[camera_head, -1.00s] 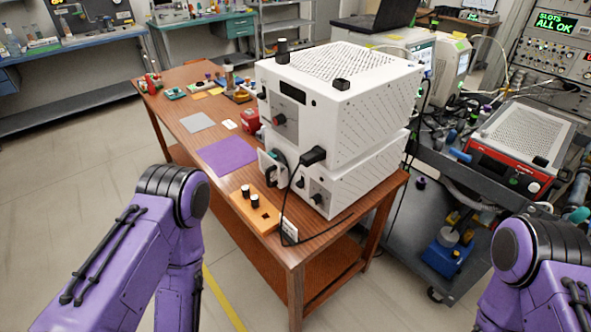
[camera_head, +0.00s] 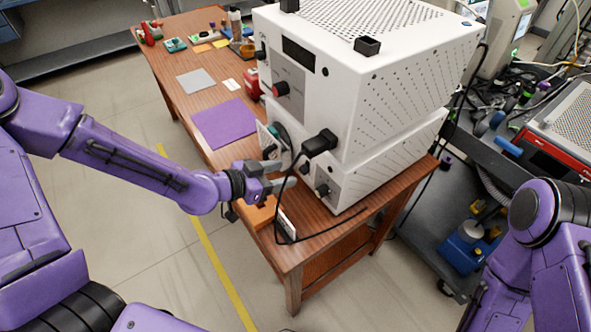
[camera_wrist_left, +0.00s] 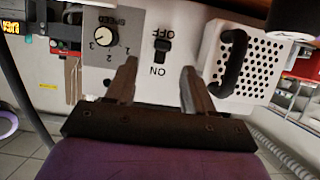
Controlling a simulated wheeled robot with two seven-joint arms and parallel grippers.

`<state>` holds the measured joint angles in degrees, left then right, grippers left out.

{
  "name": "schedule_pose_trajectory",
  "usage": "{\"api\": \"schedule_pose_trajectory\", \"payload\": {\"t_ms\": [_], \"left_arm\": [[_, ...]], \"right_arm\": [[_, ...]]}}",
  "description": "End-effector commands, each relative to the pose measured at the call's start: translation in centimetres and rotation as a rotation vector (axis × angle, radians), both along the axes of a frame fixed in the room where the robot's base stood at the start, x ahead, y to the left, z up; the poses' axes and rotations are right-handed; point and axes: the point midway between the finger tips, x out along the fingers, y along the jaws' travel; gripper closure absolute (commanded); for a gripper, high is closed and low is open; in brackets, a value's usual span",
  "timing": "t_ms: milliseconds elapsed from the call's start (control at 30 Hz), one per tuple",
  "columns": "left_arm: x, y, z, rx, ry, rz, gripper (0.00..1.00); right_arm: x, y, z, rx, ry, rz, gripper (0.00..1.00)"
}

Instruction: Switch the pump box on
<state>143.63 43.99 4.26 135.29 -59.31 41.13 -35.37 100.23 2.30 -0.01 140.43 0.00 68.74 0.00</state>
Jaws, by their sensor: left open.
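The pump box (camera_head: 372,178) is the lower white box, beneath a larger white box. The left wrist view shows its front panel (camera_wrist_left: 132,25) upside down. A black switch (camera_wrist_left: 161,48) sits between the printed words OFF and ON; I cannot tell which way it is set. Beside it is a speed dial (camera_wrist_left: 100,36) marked 1 to 3. My left gripper (camera_head: 284,186) is in front of this panel. In the wrist view its open, empty fingers (camera_wrist_left: 159,68) stand either side of the switch, apparently short of it. My right gripper is out of view.
The upper white box (camera_head: 345,85) rests on the pump box. A black handle (camera_wrist_left: 233,62) is beside the switch. A purple mat (camera_head: 225,123) lies on the wooden table (camera_head: 312,248).

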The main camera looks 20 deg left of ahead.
Motion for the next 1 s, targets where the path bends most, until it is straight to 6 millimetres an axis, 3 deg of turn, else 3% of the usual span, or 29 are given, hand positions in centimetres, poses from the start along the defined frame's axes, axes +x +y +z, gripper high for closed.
{"api": "schedule_pose_trajectory", "payload": {"t_ms": [233,567,600,767,900,1000], "left_arm": [[3.3,-2.4,-1.8,0.002,0.002,0.003,0.47],[3.9,-2.8,-2.0,-0.001,0.001,0.006,0.47],[3.9,-2.8,-2.0,-0.001,0.001,0.006,0.5],[3.9,-2.8,-2.0,-0.002,0.002,0.007,1.0],[3.9,-2.8,-1.9,-0.002,0.002,0.007,1.0],[3.8,-2.8,-0.8,-0.001,0.001,0.006,1.0]], "right_arm": [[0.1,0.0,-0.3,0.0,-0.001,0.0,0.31],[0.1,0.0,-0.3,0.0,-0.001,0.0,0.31],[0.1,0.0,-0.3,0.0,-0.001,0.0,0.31],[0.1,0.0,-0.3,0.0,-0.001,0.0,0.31],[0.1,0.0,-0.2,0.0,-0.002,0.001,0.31],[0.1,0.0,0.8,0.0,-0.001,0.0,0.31]]}}
